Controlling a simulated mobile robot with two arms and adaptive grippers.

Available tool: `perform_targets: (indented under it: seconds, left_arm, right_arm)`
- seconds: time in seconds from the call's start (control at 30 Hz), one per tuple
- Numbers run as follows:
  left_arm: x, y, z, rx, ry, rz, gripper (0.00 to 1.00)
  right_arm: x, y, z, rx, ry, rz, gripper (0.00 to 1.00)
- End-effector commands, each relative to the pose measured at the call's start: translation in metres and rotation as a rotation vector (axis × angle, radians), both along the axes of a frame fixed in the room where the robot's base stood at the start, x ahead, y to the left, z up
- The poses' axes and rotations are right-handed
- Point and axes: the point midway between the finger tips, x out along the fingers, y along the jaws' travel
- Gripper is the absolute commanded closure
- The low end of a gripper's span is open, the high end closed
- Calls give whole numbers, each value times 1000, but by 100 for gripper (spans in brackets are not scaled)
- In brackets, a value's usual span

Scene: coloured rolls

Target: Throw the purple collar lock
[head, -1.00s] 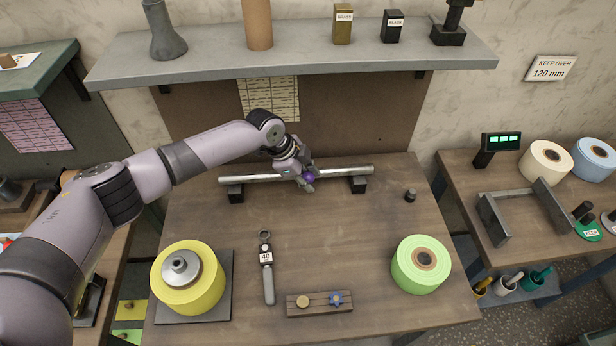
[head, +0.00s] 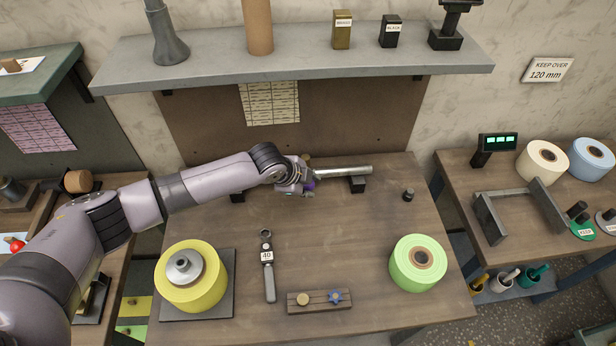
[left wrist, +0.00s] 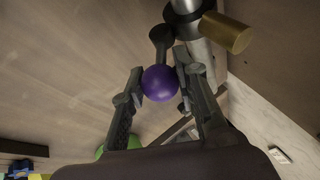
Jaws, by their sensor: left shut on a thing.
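The purple knob of the collar lock (left wrist: 160,83) sits between the two fingers of my left gripper (left wrist: 155,88) in the left wrist view; the gripper is shut on it. A dark lever arm (left wrist: 160,40) runs from the knob to a collar on the metal bar (left wrist: 200,50). A brass cylinder (left wrist: 228,33) sticks out beside the collar. In the head view the bar (head: 343,173) lies across black supports, and my left gripper (head: 308,190) is at its middle, with a little purple showing. My arm hides the bar's left part. My right gripper is not in view.
A yellow roll (head: 190,285) stands on a dark plate at the front left, a green roll (head: 405,270) at the right. A grey shelf (head: 290,60) is behind.

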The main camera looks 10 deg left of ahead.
Motion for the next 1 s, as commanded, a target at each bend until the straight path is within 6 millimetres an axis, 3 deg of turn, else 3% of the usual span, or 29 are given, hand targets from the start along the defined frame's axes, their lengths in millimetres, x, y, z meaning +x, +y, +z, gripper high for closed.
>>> perform_targets:
  seconds: [0.5, 1.0]
  left_arm:
    - [-13, -4, -13, 52, -281, -1, 100]
    - [-14, -4, -14, 64, -331, 0, 100]
  right_arm:
    - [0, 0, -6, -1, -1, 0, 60]
    - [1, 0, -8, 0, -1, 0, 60]
